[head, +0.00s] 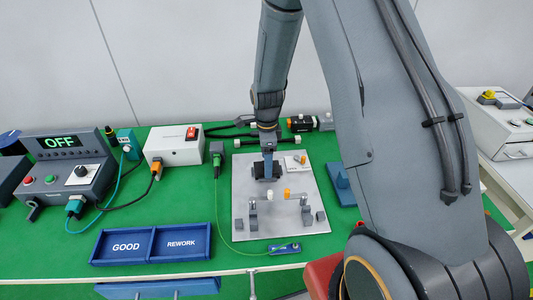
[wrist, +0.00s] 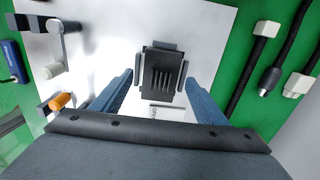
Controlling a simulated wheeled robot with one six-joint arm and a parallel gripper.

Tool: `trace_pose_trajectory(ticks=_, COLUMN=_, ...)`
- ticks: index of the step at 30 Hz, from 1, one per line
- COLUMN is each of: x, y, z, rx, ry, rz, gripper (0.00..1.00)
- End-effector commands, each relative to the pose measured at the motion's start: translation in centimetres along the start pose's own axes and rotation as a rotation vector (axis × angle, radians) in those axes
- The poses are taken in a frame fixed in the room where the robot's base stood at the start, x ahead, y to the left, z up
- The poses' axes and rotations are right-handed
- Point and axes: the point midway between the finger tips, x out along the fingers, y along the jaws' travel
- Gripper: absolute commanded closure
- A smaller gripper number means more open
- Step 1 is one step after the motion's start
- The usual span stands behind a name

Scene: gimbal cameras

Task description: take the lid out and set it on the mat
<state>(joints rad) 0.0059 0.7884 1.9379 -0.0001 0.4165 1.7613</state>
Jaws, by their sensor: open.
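The black ribbed piece that looks like the lid (wrist: 161,72) sits among small grey blocks on the pale metal plate (wrist: 103,20). In the head view the dark lid (head: 259,172) shows partly behind my gripper (head: 268,158). In the wrist view my gripper (wrist: 158,82) is open, with one blue finger on each side of the lid and a gap on both sides. I cannot tell how far down the fingertips are. The green mat (head: 185,195) covers the tabletop around the plate.
Two posts with clamps, one with an orange knob (wrist: 61,101), stand on the plate. A blue GOOD/REWORK tray (head: 150,243) lies at front left. A white box (head: 174,146) and a control box (head: 65,165) stand behind it. Black cables (wrist: 258,55) lie beyond the plate.

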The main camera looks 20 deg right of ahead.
Motion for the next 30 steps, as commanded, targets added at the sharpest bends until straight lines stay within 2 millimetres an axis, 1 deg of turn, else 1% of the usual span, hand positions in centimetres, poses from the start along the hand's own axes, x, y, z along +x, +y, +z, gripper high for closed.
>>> trace_pose_trajectory(ticks=9, x=0.26, y=-0.06, z=-0.01, rx=0.0, ry=0.0, rz=-0.002, gripper=0.33)
trace_pose_trajectory(ticks=10, x=0.26, y=-0.05, z=-0.01, rx=0.0, ry=0.0, rz=-0.002, gripper=0.34)
trace_pose_trajectory(ticks=14, x=0.25, y=-0.05, z=-0.02, rx=0.0, ry=0.0, rz=-0.002, gripper=0.56)
trace_pose_trajectory(ticks=15, x=0.25, y=-0.05, z=-0.02, rx=0.0, ry=0.0, rz=-0.001, gripper=0.63)
trace_pose_trajectory(ticks=18, x=0.25, y=-0.05, z=-0.02, rx=0.0, ry=0.0, rz=-0.001, gripper=0.77)
trace_pose_trajectory(ticks=23, x=0.15, y=-0.06, z=-0.02, rx=0.0, ry=0.0, rz=-0.002, gripper=0.77)
trace_pose_trajectory(ticks=30, x=-0.5, y=-0.06, z=-0.02, rx=0.0, ry=0.0, rz=-0.002, gripper=0.77)
